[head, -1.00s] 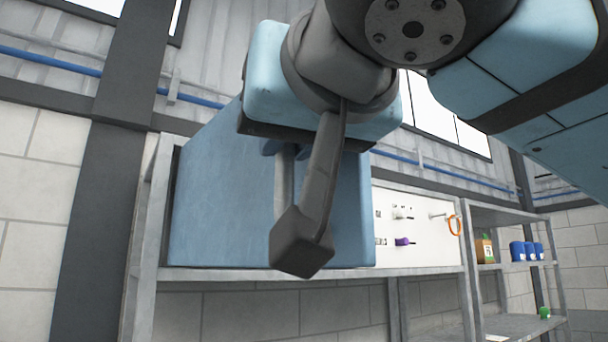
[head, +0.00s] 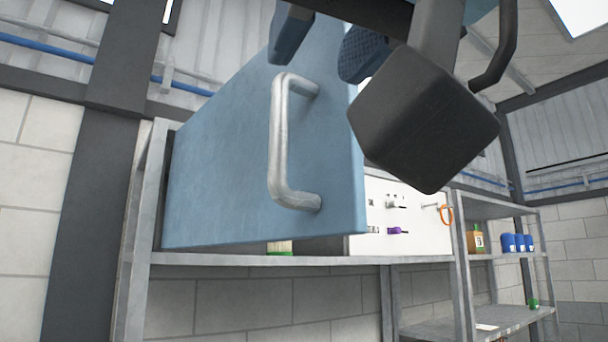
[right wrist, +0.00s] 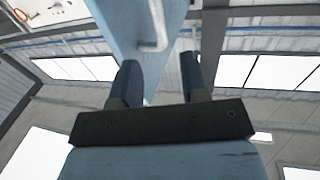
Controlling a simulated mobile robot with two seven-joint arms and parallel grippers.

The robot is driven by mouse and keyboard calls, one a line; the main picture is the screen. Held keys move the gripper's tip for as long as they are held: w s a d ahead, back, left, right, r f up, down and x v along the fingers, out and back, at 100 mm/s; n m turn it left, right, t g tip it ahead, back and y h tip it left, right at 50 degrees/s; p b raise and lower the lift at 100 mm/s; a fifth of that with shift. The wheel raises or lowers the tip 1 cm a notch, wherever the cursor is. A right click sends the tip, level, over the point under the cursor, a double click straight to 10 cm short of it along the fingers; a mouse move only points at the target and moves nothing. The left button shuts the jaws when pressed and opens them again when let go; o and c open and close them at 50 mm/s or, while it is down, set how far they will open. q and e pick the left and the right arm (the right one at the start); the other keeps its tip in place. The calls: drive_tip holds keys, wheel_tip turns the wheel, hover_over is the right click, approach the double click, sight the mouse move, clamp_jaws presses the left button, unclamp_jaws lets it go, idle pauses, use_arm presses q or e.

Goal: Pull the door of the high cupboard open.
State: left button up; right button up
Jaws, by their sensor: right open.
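The blue cupboard door (head: 225,165) is partly open in the head view, swung out toward me, with its free edge at the right. Its grey metal handle (head: 280,140) is upright and bare, with nothing around it. My right gripper (head: 326,48) is open above and in front of the handle, apart from it, its two blue fingers spread. In the right wrist view the handle (right wrist: 160,28) shows beyond the open fingers, near the door's edge. The cupboard's inside is mostly hidden behind the door. My left gripper is not in view.
A container with a green base (head: 280,247) shows below the door. A white pegboard (head: 415,215) with tools and an orange ring (head: 446,214) is to the right. Grey shelves (head: 500,255) beyond hold several blue containers (head: 517,243) and a brown one (head: 475,239).

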drive_tip(key=v, duration=0.5)
drive_tip(key=shift+w, duration=0.1)
idle(0.3)
